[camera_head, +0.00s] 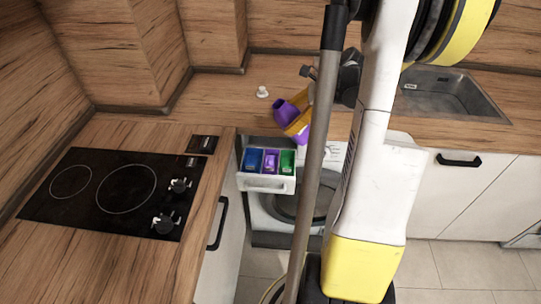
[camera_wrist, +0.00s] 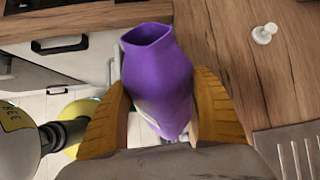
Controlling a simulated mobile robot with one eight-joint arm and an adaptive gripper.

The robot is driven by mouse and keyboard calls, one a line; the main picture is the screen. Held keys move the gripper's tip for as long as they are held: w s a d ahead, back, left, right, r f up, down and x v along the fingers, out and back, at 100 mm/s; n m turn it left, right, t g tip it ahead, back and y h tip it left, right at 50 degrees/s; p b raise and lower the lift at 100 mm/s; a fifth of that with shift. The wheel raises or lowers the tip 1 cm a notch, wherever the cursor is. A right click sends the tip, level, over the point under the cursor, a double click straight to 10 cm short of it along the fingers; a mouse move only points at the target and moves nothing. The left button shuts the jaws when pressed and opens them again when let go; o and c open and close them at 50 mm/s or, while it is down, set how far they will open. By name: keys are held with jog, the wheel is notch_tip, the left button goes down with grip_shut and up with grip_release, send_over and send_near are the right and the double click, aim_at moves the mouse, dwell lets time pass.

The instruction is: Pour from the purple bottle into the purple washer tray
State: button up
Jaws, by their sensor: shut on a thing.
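The purple bottle (camera_head: 283,109) is held in the air, uncapped, leaning with its open mouth to the upper left. My gripper (camera_head: 297,124) has its orange-yellow fingers closed around the bottle's body. In the wrist view the bottle (camera_wrist: 158,75) sits between both fingers of my gripper (camera_wrist: 160,105), its dark mouth at the top. The purple washer tray (camera_head: 270,162) is the middle compartment of a pulled-out white drawer. The bottle appears above and to the right of it in the head view. No liquid is seen leaving the mouth.
A blue compartment (camera_head: 252,159) and a green compartment (camera_head: 287,161) flank the purple one. A small white cap-like piece (camera_head: 262,92) stands on the wooden counter. A black hob (camera_head: 110,192) lies left, a sink (camera_head: 450,95) right. The washing machine (camera_head: 270,222) is below the counter.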

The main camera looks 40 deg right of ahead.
jog(key=shift+w+a+f+h, duration=0.2)
jog(key=shift+f+h, duration=0.2)
jog(key=shift+f, duration=0.1)
jog(key=shift+g+h+p, duration=0.4)
jog(key=shift+g+p, duration=0.1)
jog(key=shift+g, duration=0.1)
jog(key=shift+d+f, duration=0.1)
jog(key=shift+f, duration=0.15)
jog(key=shift+s+h, duration=0.1)
jog(key=shift+h, duration=0.2)
jog(key=shift+s+d+f+n+g+h+p, duration=0.15)
jog(key=shift+f+g+h, duration=0.15)
jog(key=shift+g+h, duration=0.15)
jog(key=shift+d+f+n+g+h+p, duration=0.15)
jog(key=shift+f+g+h, duration=0.1)
jog(key=shift+g+h, duration=0.15)
dwell(1.8)
jog(key=shift+f+g+h, duration=0.55)
jog(key=shift+g+h, duration=0.1)
jog(key=shift+h, duration=0.4)
dwell(2.7)
